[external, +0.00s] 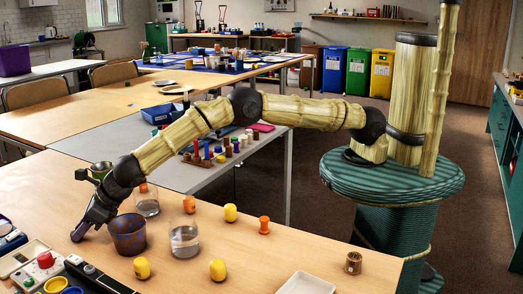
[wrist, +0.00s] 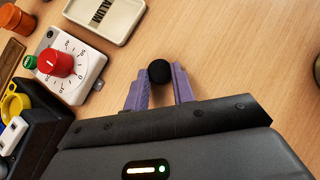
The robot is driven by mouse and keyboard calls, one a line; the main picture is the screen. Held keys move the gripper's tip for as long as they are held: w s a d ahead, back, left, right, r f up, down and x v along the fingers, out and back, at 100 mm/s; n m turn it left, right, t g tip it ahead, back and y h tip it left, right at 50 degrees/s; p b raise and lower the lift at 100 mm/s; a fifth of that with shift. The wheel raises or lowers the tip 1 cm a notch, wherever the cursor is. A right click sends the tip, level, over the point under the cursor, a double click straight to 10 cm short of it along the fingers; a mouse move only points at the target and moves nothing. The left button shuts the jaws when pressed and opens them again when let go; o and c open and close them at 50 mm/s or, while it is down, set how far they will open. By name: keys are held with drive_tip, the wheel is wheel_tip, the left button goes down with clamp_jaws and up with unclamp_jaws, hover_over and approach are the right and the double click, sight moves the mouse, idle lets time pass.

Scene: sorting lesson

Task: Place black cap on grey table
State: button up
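In the wrist view, the black cap (wrist: 160,72) is a small, dark, round piece between the two purple fingers of my gripper (wrist: 162,82). The fingers touch it on both sides near their tips, with no clear gap. In the external view, my gripper (external: 78,236) points down low over the near wooden table's left part, beside a purple-brown pot; the cap cannot be made out there. The grey table (external: 105,142) stands behind the near wooden table, with its front left part bare.
The pot (external: 128,236), glass jars (external: 184,240) and yellow and orange pieces stand right of my gripper. A device with a red knob (wrist: 57,63) lies left of it. Several coloured pieces and a blue tray (external: 160,114) occupy the grey table's right and back.

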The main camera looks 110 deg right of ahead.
clamp_jaws()
wheel_tip(320, 180, up, 10)
drive_tip(key=p, duration=0.1)
idle(0.4)
idle(0.5)
